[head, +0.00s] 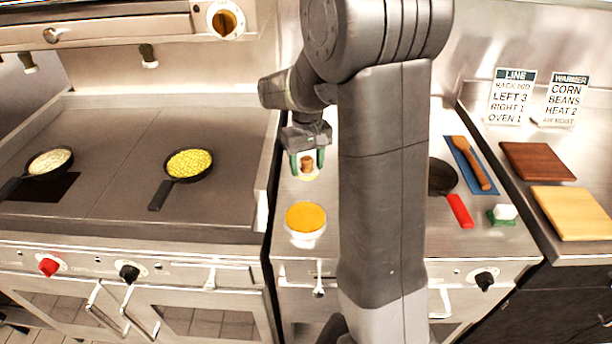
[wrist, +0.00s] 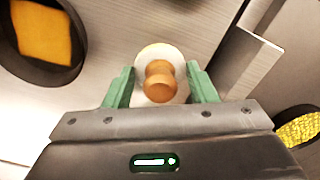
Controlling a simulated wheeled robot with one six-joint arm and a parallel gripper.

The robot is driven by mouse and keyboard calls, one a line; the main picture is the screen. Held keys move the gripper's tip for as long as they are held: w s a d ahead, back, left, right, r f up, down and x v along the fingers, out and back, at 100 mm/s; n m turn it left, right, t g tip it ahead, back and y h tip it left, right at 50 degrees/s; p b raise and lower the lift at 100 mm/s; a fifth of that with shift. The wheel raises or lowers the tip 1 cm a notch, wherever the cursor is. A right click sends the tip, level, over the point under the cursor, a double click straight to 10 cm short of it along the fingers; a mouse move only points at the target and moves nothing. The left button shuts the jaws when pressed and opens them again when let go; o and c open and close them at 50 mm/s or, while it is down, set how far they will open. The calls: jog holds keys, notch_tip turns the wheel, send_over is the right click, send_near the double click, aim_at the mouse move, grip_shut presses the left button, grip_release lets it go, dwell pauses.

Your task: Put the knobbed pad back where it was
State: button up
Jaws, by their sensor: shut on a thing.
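The knobbed pad is a pale round disc with a brown wooden knob (head: 307,164). It is in my gripper (head: 307,160), above the narrow steel counter behind the orange-filled white bowl. In the wrist view the pad (wrist: 158,58) sits between the two green fingers of my gripper (wrist: 160,88), with its knob toward the camera. The gripper is shut on the pad. The gap between the pad and the counter cannot be told.
A white bowl of orange content (head: 306,218) stands nearer the front. A red-handled dark pan (head: 440,178) is partly behind my arm; the wrist view shows an orange square in a dark pan (wrist: 78,60). A wooden utensil (head: 472,165) lies on a blue mat; a green-and-white block (head: 503,213) is nearby.

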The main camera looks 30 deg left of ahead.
aim_at(307, 175)
jog(key=shift+f, duration=1.95)
jog(key=shift+f, duration=0.15)
jog(key=o, duration=0.9)
notch_tip(307, 175, up, 12)
jog(key=shift+r, duration=0.15)
